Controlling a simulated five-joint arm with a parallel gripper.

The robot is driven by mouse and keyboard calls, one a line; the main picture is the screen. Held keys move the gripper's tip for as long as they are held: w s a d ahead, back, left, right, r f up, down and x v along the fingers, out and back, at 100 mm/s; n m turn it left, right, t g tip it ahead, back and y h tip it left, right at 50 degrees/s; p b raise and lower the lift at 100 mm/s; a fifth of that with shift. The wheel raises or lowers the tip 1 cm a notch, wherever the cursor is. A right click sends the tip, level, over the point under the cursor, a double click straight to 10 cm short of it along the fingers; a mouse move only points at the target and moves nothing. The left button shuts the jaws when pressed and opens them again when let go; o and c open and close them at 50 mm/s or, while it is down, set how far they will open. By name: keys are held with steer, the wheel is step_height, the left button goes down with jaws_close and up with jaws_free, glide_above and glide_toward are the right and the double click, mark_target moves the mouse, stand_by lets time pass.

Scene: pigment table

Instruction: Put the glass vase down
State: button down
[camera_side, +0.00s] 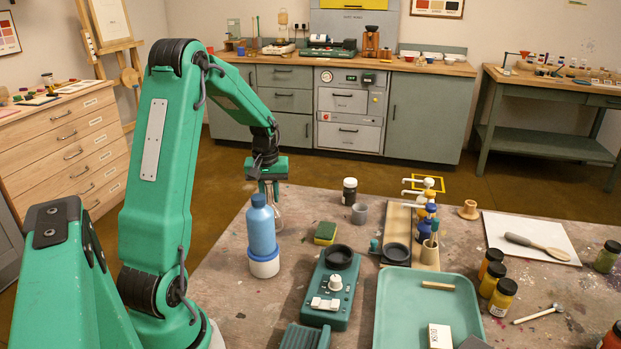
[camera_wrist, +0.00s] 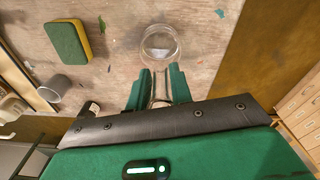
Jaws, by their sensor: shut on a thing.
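The clear glass vase (camera_side: 278,214) is under my gripper (camera_side: 268,186) in the side view, partly hidden behind a blue bottle. In the wrist view its round glass body (camera_wrist: 160,45) lies just beyond the fingertips, over the worn table top (camera_wrist: 120,60). My gripper (camera_wrist: 158,88) is shut on the vase's narrow neck, between the two green fingers. The vase looks about upright in the side view. Its base is close to the table, but I cannot tell whether it touches.
The blue bottle (camera_side: 261,228) stands in front of the vase. A green-and-yellow sponge (camera_side: 325,233), a grey cup (camera_side: 360,213) and a dark jar (camera_side: 349,191) are to the right. The table edge is near; bare table lies between the vase and sponge.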

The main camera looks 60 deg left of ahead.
steer(key=shift+f, duration=0.25)
steer(key=c, duration=1.3)
jaws_free()
steer(key=shift+o, duration=0.2)
steer(key=shift+r, duration=0.1)
steer(key=r, duration=1.2)
steer(key=shift+s+d, duration=0.3)
steer(key=shift+d, duration=0.05)
